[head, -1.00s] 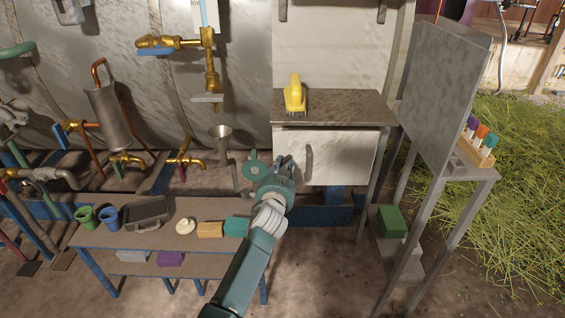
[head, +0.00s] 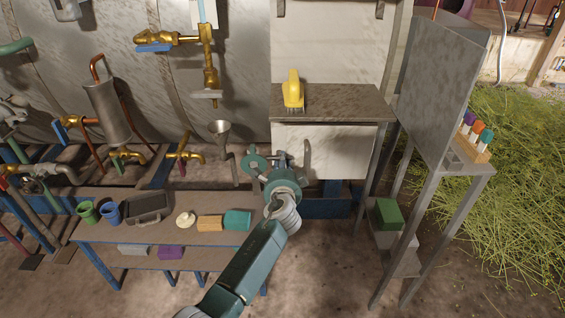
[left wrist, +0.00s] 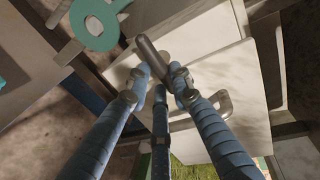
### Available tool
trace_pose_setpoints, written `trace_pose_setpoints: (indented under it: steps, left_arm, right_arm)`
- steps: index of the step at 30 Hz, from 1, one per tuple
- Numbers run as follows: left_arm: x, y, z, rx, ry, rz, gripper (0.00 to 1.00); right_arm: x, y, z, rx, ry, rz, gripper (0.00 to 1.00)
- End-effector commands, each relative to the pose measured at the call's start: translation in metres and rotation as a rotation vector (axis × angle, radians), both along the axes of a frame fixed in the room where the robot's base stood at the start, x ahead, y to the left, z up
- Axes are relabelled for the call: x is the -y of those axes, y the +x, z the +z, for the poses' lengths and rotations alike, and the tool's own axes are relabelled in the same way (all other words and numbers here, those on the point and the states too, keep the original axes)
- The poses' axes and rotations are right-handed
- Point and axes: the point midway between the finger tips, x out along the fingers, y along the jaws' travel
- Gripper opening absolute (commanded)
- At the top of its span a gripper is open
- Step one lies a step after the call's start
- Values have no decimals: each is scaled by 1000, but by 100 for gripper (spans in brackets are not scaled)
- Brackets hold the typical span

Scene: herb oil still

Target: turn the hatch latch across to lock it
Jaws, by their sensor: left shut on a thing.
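The hatch is a white door (head: 342,152) under a brown-topped cabinet; it looks closed. It has an upright grey handle, which also shows as a bar handle in the left wrist view (left wrist: 219,108). My left gripper (head: 283,161) is at the hatch's left edge. In the left wrist view my blue fingers (left wrist: 162,76) are shut on the latch, a grey metal bar (left wrist: 150,54). The bar slants up-left from between the fingertips. In the head view the gripper mostly hides the latch. My right gripper is in neither view.
A teal disc (head: 256,162) is close to the left of my gripper. A yellow brush-like thing (head: 293,90) stands on the cabinet top (head: 345,104). A low bench (head: 150,235) with cups and blocks is at left. A grey metal stand (head: 440,180) is at right.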

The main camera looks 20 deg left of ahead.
Motion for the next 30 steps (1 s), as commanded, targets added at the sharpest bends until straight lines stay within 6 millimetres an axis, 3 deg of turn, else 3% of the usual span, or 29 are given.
trace_pose_setpoints:
  steps: [18,19,21,30]
  left_arm:
    - [0,0,-2,-14,42,-1,0]
    - [0,0,-2,-14,42,-1,28]
    - [0,0,-2,-14,41,-1,41]
    - [0,-1,-1,-12,38,-1,41]
  right_arm:
    - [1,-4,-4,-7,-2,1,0]
    - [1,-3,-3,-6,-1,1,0]
    - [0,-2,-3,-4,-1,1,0]
    - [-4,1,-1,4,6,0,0]
